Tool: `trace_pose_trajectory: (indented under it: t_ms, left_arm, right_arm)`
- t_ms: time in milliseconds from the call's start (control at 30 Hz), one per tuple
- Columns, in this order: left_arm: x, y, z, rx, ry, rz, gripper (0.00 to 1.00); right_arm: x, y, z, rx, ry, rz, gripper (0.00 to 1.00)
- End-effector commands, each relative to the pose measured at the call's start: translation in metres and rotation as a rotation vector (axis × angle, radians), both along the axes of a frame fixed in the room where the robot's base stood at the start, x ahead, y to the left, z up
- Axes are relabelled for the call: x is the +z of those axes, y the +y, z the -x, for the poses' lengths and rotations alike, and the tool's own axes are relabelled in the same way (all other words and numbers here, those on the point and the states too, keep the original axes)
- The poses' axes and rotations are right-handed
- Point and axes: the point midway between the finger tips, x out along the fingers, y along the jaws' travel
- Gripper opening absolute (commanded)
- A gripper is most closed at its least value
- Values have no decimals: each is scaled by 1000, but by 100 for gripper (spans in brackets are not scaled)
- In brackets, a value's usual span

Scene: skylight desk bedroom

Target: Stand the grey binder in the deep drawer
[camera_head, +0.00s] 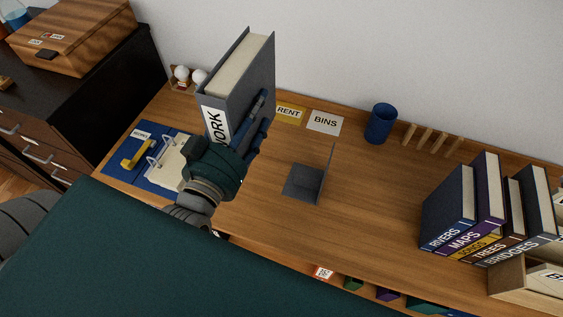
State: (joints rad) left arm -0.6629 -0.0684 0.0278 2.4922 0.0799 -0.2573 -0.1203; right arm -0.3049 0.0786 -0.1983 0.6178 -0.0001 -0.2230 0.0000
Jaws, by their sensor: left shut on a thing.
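The grey binder (223,95) has cream pages and a white spine label ending in "ORK". It is held up, spine towards me and slightly tilted, in front of the wall and over the back left of the desk. My left gripper (254,122) is shut on it at its lower right side and covers part of it. My right gripper is not in view. I cannot make out which drawer is the deep one. Brown drawer fronts (45,158) show on the dark cabinet at the left, and they look shut.
A grey bookend (306,185) stands mid-desk (370,225) with bare wood around it. A blue cup (380,123) and wooden rack (432,138) are behind. An open blue ring binder (150,160) lies at left.

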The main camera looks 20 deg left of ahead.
Motion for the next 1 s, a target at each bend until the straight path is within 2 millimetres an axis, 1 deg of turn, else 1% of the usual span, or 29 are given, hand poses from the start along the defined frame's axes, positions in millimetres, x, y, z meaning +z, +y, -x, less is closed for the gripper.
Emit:
trace_pose_trajectory:
  t_ms: [33, 100, 200, 267, 367, 467, 600, 667, 700, 900, 1000]
  left_arm:
    - [27, 5, -7, 5, -16, -1, 6]
    - [40, 10, -14, 8, -15, 0, 6]
    - [49, 14, -20, 11, -13, 4, 6]
    - [48, 15, -21, 12, -11, 4, 6]
    - [35, 16, -22, 13, -9, 5, 6]
    - [16, 16, -22, 13, -8, 5, 6]
    - [-18, 16, -22, 13, -5, 7, 6]
    - [-24, 16, -22, 11, -1, 6, 6]
    - [-34, 15, -22, 11, 0, 6, 6]
    - [-78, 16, -22, 12, -4, 5, 6]
    - [-95, 16, -21, 13, -7, 5, 6]
  right_arm:
    - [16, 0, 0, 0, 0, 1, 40]
    - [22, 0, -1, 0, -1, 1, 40]
    - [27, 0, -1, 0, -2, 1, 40]
    - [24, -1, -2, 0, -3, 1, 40]
    - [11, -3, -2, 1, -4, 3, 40]
    - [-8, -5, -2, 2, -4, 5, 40]
    - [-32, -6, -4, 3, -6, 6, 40]
    - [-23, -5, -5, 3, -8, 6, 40]
    - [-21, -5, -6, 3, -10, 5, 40]
    - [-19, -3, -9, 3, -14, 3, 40]
    - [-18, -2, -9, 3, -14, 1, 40]
